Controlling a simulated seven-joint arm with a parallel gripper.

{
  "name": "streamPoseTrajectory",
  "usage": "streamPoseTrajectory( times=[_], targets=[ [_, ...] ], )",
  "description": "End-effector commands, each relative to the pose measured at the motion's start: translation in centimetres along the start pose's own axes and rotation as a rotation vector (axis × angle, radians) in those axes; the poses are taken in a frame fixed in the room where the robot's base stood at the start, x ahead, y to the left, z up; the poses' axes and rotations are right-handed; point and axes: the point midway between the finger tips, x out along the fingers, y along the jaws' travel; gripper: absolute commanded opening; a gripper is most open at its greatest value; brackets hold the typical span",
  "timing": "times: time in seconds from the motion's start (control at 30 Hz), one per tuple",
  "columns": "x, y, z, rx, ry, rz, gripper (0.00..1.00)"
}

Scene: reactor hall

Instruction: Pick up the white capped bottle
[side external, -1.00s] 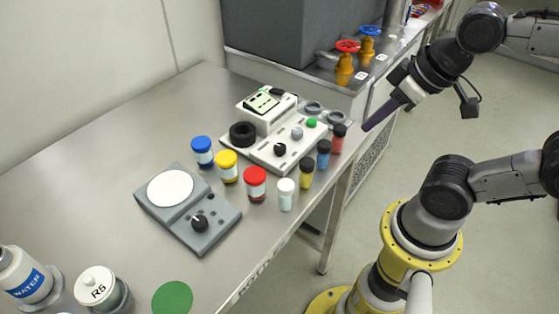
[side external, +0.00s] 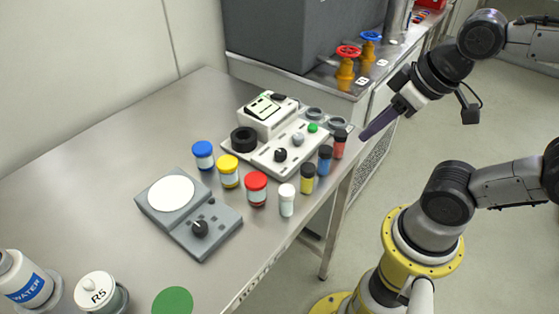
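The white capped bottle (side external: 287,200) is a small pale bottle standing upright near the front edge of the steel table. It stands to the right of a red-capped jar (side external: 256,189) and to the left of a yellow vial with a black cap (side external: 307,178). My gripper (side external: 368,134) is up and to the right of it, past the table's edge, pointing down and left. Its purple fingers are seen edge-on, so I cannot tell whether they are open or shut. The gripper is well apart from the bottle.
A blue vial (side external: 325,160) and a red vial (side external: 339,145) stand between my gripper and the bottle. A blue-capped jar (side external: 203,156), a yellow-capped jar (side external: 228,171), a grey stirrer (side external: 205,228) and a white instrument (side external: 270,115) stand nearby. Bare tabletop lies at left.

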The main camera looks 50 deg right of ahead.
Motion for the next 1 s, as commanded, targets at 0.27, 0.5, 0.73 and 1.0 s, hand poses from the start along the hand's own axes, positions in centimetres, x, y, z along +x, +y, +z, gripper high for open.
streamPoseTrajectory(
  times=[0.27, 0.5, 0.73, 1.0],
  targets=[
    [0.0, 0.0, 0.0, 0.0, 0.0, 0.0, 0.75],
    [0.0, 0.0, 0.0, -0.014, 0.0, 0.0, 0.75],
    [-0.8, 0.0, -0.6, -0.318, -0.014, -0.003, 0.75],
    [-0.4, -3.0, -5.5, -1.08, -0.144, -0.138, 0.75]
  ],
)
